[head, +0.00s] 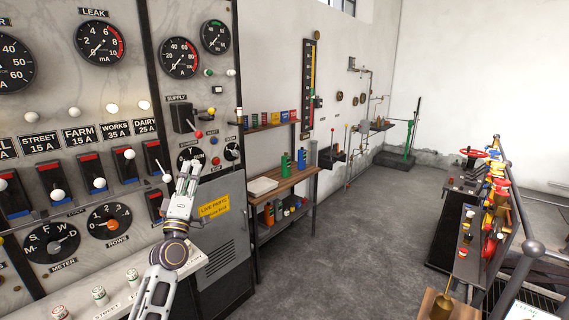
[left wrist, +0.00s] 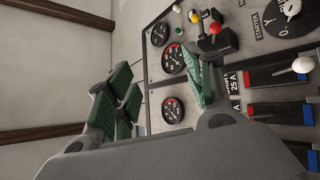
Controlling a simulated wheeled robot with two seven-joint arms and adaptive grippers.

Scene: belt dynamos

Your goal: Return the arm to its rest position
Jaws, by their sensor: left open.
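My left arm reaches up from the bottom of the head view, and its gripper (head: 188,168) is in front of the right part of the switchboard panel (head: 60,110). In the left wrist view the two green-padded fingers (left wrist: 165,95) stand apart with nothing between them. Beyond the fingers are gauges, a supply switch (left wrist: 215,40) with coloured knobs, and the panel face. I cannot tell whether the fingers touch the panel. My right gripper is in neither view.
A grey cabinet (head: 222,235) with a yellow live parts label stands right of my arm. A workbench (head: 285,185) with bottles is beyond it. Levers and valves (head: 485,200) line a railing at the right. The grey floor (head: 350,250) between is clear.

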